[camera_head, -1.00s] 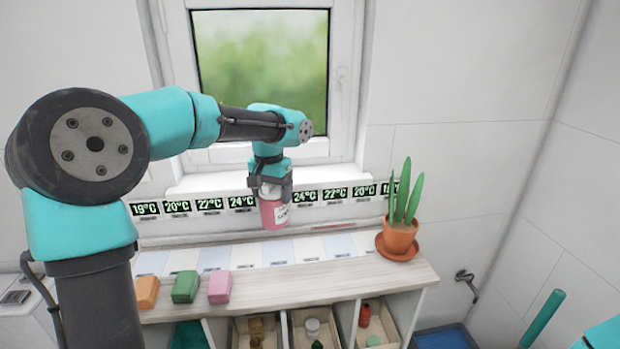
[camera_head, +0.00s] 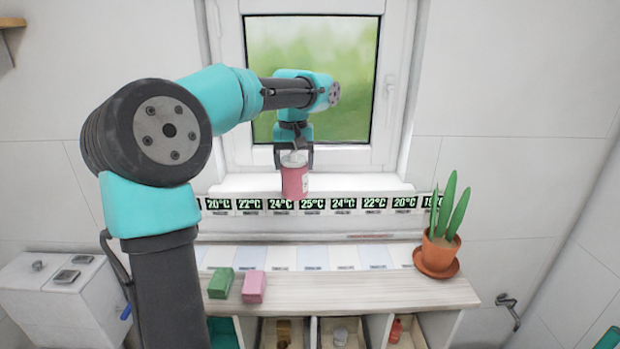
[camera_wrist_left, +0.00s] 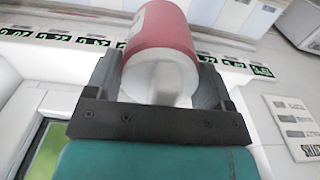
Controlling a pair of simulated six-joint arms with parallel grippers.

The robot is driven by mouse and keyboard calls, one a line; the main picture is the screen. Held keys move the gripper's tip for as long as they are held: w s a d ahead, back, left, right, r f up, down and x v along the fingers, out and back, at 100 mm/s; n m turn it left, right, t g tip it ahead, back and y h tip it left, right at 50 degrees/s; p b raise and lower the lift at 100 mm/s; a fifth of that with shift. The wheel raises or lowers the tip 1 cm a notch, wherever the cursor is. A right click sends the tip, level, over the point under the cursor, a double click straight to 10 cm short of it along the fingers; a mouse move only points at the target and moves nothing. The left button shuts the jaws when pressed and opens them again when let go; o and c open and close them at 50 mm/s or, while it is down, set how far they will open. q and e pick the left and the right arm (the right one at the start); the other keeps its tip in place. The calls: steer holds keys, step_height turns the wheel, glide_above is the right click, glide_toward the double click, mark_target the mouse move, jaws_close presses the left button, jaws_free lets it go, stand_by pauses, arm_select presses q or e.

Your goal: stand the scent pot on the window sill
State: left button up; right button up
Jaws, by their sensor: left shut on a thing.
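The scent pot (camera_head: 295,183) is a pinkish-red jar with a pale label and a whitish top. It hangs upright from my left gripper (camera_head: 294,160), whose jaws are shut on its top. In the left wrist view the pot (camera_wrist_left: 160,35) sits between the two dark fingers (camera_wrist_left: 160,85). In the head view the pot is in front of the white window sill (camera_head: 350,184), and its lower end overlaps the strip of temperature displays. I cannot tell whether it touches the sill. My right gripper is not in view.
A temperature strip (camera_head: 345,204) runs under the sill. A potted plant (camera_head: 439,251) stands at the shelf's right end. Green (camera_head: 221,283) and pink (camera_head: 254,287) blocks lie on the shelf's left. The sill right of the pot looks clear. Bins with small items are below.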

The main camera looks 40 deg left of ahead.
arm_select(q)
steer(key=w+a+f, duration=0.1)
steer(key=w+a, duration=0.9)
steer(key=a, duration=0.2)
steer(key=shift+f, duration=0.25)
steer(key=shift+w, duration=0.1)
steer(key=shift+f, duration=1.75)
steer(key=shift+f, duration=0.1)
steer(key=o, duration=1.6)
